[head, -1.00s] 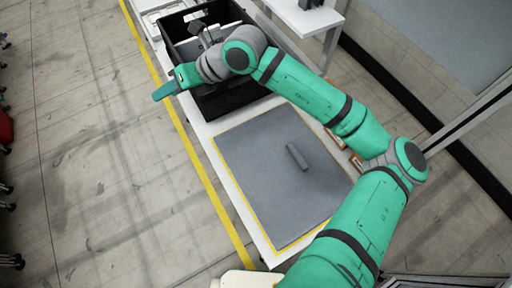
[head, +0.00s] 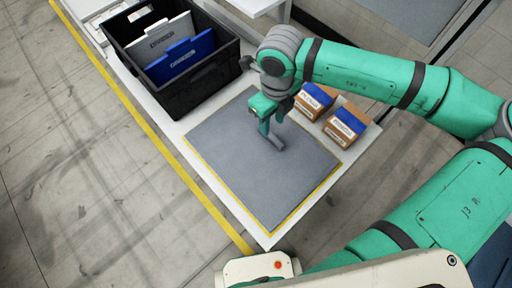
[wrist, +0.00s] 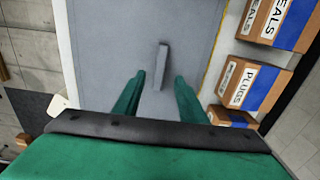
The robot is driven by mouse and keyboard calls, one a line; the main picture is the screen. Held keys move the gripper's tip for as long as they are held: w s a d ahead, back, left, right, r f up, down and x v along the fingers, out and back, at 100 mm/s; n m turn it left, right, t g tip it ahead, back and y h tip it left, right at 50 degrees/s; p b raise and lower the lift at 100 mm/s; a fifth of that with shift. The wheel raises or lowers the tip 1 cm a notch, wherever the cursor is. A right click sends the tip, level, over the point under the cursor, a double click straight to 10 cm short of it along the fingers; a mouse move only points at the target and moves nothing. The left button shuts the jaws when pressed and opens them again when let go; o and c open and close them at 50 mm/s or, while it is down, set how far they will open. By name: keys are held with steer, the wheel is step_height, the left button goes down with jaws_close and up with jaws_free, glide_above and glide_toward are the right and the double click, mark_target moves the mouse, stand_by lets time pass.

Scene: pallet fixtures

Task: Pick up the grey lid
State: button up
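The grey lid (head: 230,155) is a large flat panel lying on the white table, with a yellow border along its edges. A grey bar handle (head: 275,141) stands out from its top; the wrist view shows the handle (wrist: 162,62) as well. My gripper (head: 271,124) is over the lid at the handle, pointing down. In the wrist view my gripper (wrist: 159,77) has its two green fingers apart, with the handle between and just beyond the tips. Nothing is held. I cannot tell whether the fingers touch the lid.
A black crate (head: 190,98) holding grey and blue panels stands left of the lid. Brown boxes with blue tops, marked SEALS (wrist: 280,20) and PLUGS (wrist: 243,84), stand close beside the lid. The floor left of the yellow line (head: 160,128) is clear.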

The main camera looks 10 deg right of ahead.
mark_target(272, 136)
steer(key=shift+d+f, duration=0.1)
steer(key=shift+f, duration=0.45)
steer(key=shift+s+d+f, duration=0.2)
steer(key=shift+d+f, duration=0.05)
steer(key=shift+f, duration=0.2)
steer(key=f, duration=0.4)
steer(key=shift+a+f, duration=0.3)
steer(key=shift+f, duration=0.1)
jaws_close()
